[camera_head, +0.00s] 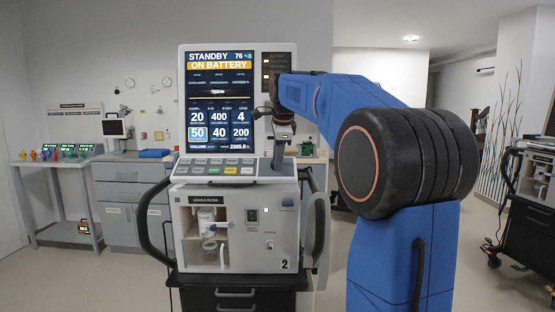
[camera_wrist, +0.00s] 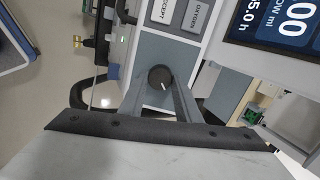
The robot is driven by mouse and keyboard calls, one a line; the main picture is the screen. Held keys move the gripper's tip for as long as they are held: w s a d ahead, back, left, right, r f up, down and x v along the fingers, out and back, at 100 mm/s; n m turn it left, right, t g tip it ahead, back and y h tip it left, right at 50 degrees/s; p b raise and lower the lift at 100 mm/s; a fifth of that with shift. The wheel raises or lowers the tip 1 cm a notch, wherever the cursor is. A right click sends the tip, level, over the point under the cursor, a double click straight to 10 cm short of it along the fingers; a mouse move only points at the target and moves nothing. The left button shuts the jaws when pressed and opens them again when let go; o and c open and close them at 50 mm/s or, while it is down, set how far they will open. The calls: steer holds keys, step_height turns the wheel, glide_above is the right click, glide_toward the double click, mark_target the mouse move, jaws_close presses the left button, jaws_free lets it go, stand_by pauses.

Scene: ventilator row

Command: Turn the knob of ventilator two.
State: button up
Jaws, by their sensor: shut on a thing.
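Ventilator two (camera_head: 265,262), marked with a 2 on its lower front, stands in the middle of the head view. Its screen (camera_head: 219,100) reads "STANDBY ON BATTERY". In the head view my gripper (camera_head: 283,133) is at the right edge of the screen and hides the knob.
Black side handles (camera_head: 152,225) flank the ventilator. A table (camera_head: 42,162) with small coloured items and a grey cabinet (camera_head: 122,185) stand at the back left. Another machine on a cart (camera_head: 530,180) stands at the far right. Floor is clear at the left front.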

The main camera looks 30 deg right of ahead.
steer(key=shift+m, duration=0.9)
steer(key=o, duration=1.1)
steer(key=shift+c, duration=0.2)
steer(key=v, duration=1.7)
steer(key=shift+s, duration=0.2)
steer(key=shift+a+r, duration=0.1)
